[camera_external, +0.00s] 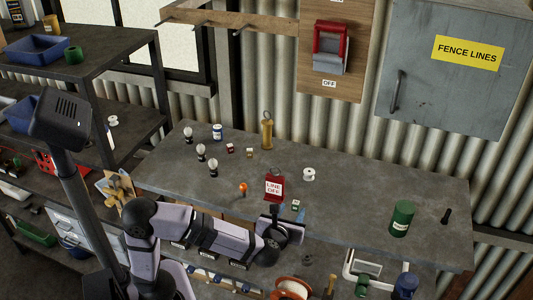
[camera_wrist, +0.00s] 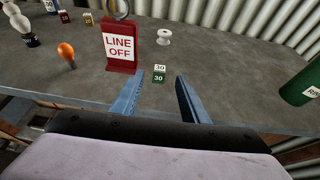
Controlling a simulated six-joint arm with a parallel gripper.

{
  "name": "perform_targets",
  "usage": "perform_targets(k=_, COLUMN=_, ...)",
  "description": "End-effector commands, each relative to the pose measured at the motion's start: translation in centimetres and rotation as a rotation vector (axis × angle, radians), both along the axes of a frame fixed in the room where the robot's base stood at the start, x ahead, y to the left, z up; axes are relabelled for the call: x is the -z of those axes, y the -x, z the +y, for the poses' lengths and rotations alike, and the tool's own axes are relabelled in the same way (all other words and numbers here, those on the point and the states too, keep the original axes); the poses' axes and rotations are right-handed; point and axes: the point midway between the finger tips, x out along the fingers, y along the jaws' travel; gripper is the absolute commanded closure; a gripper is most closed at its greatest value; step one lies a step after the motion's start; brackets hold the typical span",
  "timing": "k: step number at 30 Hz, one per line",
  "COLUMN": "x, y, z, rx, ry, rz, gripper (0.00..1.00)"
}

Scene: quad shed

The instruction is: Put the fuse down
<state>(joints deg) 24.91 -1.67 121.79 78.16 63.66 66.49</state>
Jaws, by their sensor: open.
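A small green fuse with a white "30" label (camera_wrist: 158,79) stands on the grey bench top, and it also shows in the external view (camera_external: 295,205). My gripper (camera_wrist: 161,78) is open, with its two blue fingers apart. In the wrist view the fuse shows in the gap at the fingertips, nearer the left finger, with visible space to the right finger. I cannot tell how far it lies between them in depth.
A red "LINE OFF" sign (camera_wrist: 119,45) stands just left of the fuse. An orange-topped bulb (camera_wrist: 66,52) is farther left, and a white spool (camera_wrist: 164,37) is behind. A green can (camera_external: 402,218) stands at right. The bench between spool and can is clear.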

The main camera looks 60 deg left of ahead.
Motion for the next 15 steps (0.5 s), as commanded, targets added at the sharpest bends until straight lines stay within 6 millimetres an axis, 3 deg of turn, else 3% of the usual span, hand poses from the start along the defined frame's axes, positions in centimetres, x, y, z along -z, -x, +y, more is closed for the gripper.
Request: perform_targets(k=15, x=0.8, y=-2.1, z=2.5, rx=-0.006, ry=0.001, rz=0.004, gripper=0.59)
